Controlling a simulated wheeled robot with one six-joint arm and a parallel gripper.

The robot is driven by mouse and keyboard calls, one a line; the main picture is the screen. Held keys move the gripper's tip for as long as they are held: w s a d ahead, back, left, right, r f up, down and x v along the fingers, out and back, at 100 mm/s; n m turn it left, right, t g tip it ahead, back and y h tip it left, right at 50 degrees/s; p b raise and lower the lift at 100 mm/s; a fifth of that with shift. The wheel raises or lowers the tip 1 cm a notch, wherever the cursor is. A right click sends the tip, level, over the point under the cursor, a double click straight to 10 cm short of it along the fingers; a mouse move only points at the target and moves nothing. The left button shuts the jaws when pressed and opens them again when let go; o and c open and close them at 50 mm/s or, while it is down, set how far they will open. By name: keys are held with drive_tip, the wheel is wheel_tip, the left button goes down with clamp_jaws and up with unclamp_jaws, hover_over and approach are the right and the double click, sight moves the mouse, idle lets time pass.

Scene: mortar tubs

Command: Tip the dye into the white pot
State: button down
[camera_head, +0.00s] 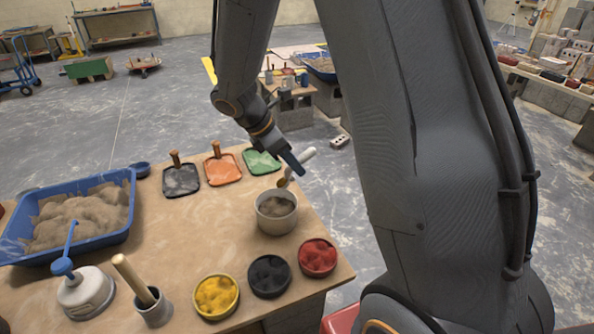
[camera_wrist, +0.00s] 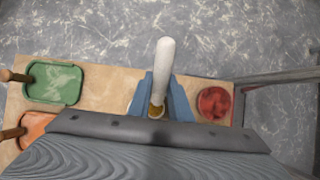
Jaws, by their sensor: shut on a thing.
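My gripper (camera_head: 294,165) is shut on a white-handled scoop (camera_head: 303,162), just above and slightly behind the white pot (camera_head: 277,222). The pot stands upright near the table's right edge with grey-brown stuff inside. The scoop's small end shows yellow-brown dye (camera_head: 284,183) near the pot's far rim. In the wrist view the white handle (camera_wrist: 165,62) points up between my gripper's fingers (camera_wrist: 163,95), and yellow (camera_wrist: 156,111) shows at its lower end. The pot is mostly hidden there.
Bowls of yellow (camera_head: 215,296), black (camera_head: 269,275) and red (camera_head: 318,257) powder stand in front of the pot. Black (camera_head: 181,180), orange (camera_head: 223,169) and green (camera_head: 261,161) trays lie behind it. A blue tub (camera_head: 128,215) of sand stands left.

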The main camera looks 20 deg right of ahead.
drive_tip(key=a+h+b, duration=0.3)
drive_tip(key=h, duration=0.1)
drive_tip(key=shift+w+a+f, duration=0.1)
drive_tip(key=shift+a+f, duration=0.15)
drive_tip(key=shift+f, duration=0.05)
drive_tip(key=shift+a+r+h+b, duration=0.15)
drive_tip(key=shift+a+h+b, duration=0.3)
drive_tip(key=shift+a+h, duration=0.65)
drive_tip(key=shift+d, duration=0.25)
drive_tip(key=shift+s, duration=0.2)
